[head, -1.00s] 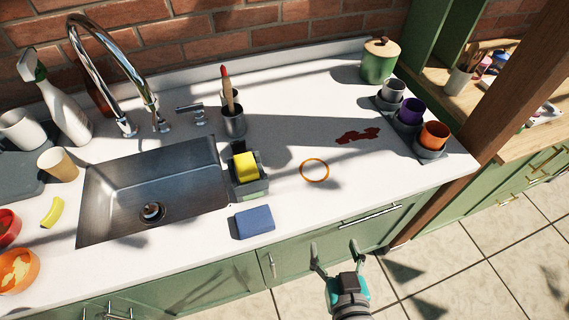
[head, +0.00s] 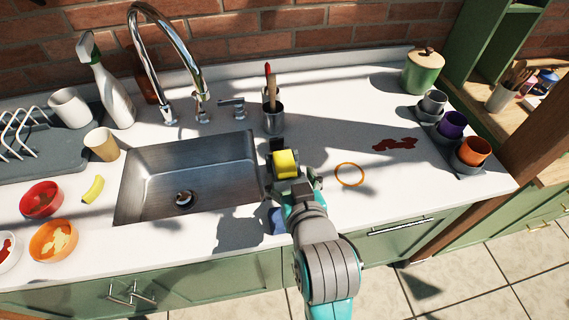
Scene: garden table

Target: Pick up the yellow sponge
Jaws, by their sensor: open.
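The yellow sponge (head: 285,162) shows just right of the sink, at its holder's place; the grey holder is mostly hidden by my arm. My gripper (head: 292,171) is open over the counter there, its jaws close around or just above the sponge. I cannot tell whether they touch it.
A blue sponge (head: 276,221) lies partly hidden by my arm at the counter's front. A metal cup with brushes (head: 273,121) stands behind the yellow sponge. The sink (head: 190,175) is to the left.

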